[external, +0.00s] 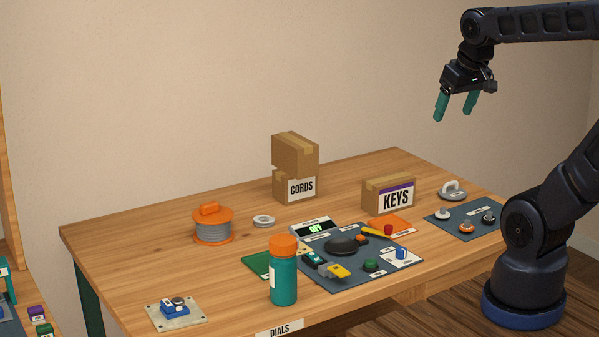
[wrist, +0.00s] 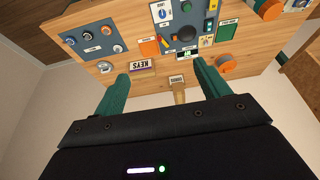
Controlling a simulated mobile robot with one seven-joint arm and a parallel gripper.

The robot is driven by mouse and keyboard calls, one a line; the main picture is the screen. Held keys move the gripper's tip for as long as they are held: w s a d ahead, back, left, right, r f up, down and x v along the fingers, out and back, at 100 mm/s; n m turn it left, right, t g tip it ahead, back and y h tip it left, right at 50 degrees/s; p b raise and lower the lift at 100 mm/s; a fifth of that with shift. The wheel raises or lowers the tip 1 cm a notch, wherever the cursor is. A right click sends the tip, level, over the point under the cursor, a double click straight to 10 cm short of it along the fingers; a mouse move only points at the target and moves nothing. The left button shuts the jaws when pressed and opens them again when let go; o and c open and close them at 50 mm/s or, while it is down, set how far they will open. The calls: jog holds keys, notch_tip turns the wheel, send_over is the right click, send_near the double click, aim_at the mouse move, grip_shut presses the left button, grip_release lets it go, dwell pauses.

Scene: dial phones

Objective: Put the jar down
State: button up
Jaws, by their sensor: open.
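The jar (external: 283,275) is teal with an orange lid and a pale label. It stands upright on the table (external: 130,240) near the front edge, beside the dark mat. Its orange lid seems to show at the top of the wrist view (wrist: 268,9). My gripper (external: 455,112) has two teal fingers. It is open and empty, high above the table's back right, well apart from the jar. The open fingers also show in the wrist view (wrist: 158,85).
A dark mat (external: 330,277) with several parts lies right of the jar. An orange spool (external: 212,226), the CORDS boxes (external: 296,165) and the KEYS box (external: 388,194) stand farther back. A blue switch on a plate (external: 176,310) is at front left.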

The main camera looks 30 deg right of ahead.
jog(key=shift+s+d, duration=0.8)
jog(key=shift+s, duration=0.35)
dwell(0.5)
